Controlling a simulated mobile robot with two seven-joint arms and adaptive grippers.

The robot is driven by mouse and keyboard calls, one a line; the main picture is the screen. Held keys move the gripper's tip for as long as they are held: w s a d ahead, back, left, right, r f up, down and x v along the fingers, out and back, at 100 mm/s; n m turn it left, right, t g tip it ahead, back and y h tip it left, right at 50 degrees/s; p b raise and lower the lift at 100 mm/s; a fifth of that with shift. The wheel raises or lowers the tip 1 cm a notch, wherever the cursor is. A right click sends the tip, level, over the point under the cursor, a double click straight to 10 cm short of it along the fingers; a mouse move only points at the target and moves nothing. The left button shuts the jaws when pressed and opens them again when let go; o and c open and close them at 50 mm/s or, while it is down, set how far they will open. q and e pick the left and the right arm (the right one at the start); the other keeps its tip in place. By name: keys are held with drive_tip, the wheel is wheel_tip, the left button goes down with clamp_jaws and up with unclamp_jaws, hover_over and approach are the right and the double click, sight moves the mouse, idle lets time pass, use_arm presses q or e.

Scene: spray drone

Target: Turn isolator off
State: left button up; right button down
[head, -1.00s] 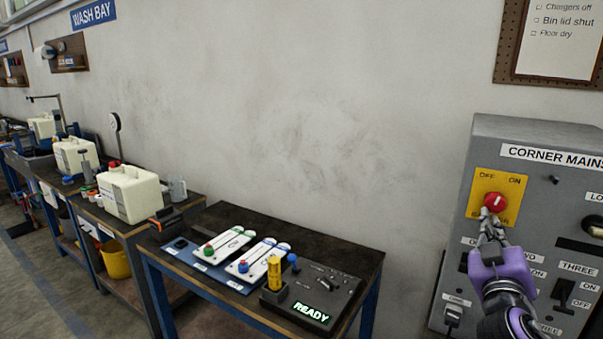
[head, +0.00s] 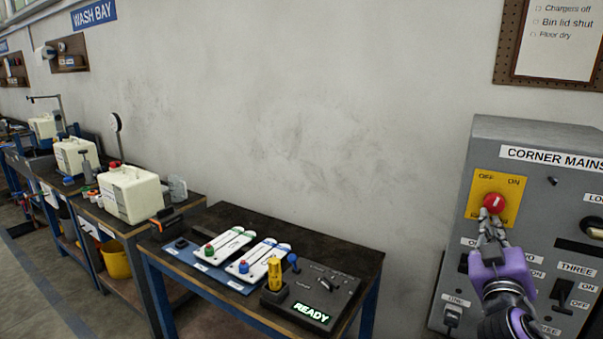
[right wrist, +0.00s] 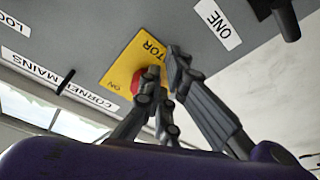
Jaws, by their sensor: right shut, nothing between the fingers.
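The isolator is a red round knob (head: 494,203) on a yellow plate (head: 512,187) marked OFF and ON, on the grey CORNER MAINS cabinet (head: 537,133). My right gripper (head: 490,226), purple with grey fingers, is just below the knob, with its fingertips at the knob's lower edge. In the right wrist view the red knob (right wrist: 138,82) and yellow plate (right wrist: 122,66) show behind the fingers (right wrist: 168,85), which partly cover them. The gripper is shut with nothing held. I cannot tell whether the fingertips touch the knob. My left gripper is not in view.
Below the plate the cabinet carries labelled switches, including one by the THREE label (head: 577,269). A dark-topped table (head: 225,222) with a READY panel (head: 312,312) stands to the left. Benches with cream containers (head: 130,194) line the wall. Bare wall lies between table and cabinet.

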drive_tip(key=shift+s+d+r+h+p, duration=0.15)
drive_tip(key=shift+s+d+r+p, duration=0.05)
drive_tip(key=shift+d+r+p, duration=0.2)
drive_tip(key=shift+s+d+r+h+p, duration=0.2)
drive_tip(key=shift+d+r+p, duration=0.1)
drive_tip(key=shift+r, duration=0.2)
drive_tip(key=shift+s+d+r+p, duration=0.2)
drive_tip(key=shift+r+p, duration=0.1)
drive_tip(key=shift+r, duration=0.05)
drive_tip(key=shift+s+d, duration=0.1)
drive_tip(key=shift+d, duration=0.05)
drive_tip(key=shift+d+f, duration=0.15)
drive_tip(key=shift+d, duration=0.05)
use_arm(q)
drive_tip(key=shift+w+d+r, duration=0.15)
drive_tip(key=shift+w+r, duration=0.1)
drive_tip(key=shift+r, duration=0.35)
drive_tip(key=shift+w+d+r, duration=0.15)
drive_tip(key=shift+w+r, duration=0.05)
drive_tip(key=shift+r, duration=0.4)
use_arm(e)
drive_tip(key=shift+a+f, duration=0.1)
